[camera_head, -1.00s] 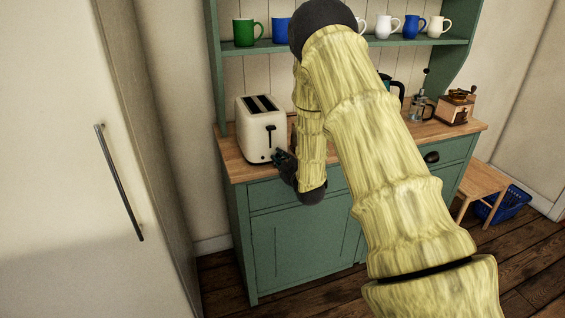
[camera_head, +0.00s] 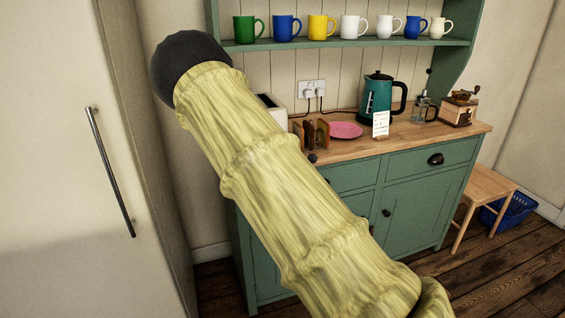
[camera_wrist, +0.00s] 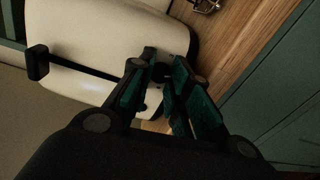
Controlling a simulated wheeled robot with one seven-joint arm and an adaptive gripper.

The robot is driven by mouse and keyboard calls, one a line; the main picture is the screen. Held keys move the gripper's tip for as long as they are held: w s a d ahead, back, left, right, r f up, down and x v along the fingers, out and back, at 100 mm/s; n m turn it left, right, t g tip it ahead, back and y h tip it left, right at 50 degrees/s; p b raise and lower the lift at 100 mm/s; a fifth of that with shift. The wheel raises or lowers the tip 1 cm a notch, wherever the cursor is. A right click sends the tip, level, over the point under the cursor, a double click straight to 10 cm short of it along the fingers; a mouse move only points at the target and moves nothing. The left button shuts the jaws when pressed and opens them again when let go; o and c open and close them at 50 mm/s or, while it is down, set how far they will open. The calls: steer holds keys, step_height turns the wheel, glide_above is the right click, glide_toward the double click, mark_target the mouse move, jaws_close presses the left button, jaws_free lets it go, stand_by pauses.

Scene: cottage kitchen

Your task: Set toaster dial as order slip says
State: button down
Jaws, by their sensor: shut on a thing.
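The cream toaster (camera_head: 268,101) stands at the left of the wooden worktop, mostly hidden behind my arm in the head view. In the wrist view, the toaster (camera_wrist: 110,28) fills the upper left, with its black lever (camera_wrist: 37,62) at the left. My gripper (camera_wrist: 161,68) is at the toaster's front, its fingertips shut around the small dark dial (camera_wrist: 161,73). The dial's setting cannot be read. The white order slip (camera_head: 380,125) stands upright on the worktop before the kettle; its writing is too small to read.
A wooden toast rack (camera_head: 311,134) and a pink plate (camera_head: 345,130) lie right of the toaster. A teal kettle (camera_head: 377,100), a glass press (camera_head: 421,108) and a coffee grinder (camera_head: 459,108) stand further right. Mugs line the shelf (camera_head: 340,43) above. A tall fridge (camera_head: 60,200) stands at left.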

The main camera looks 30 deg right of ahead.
steer(key=shift+a+f+n+b, duration=0.1)
steer(key=shift+n+b, duration=0.6)
steer(key=shift+n, duration=0.3)
steer(key=c, duration=1.3)
jaws_free()
steer(key=v, duration=0.8)
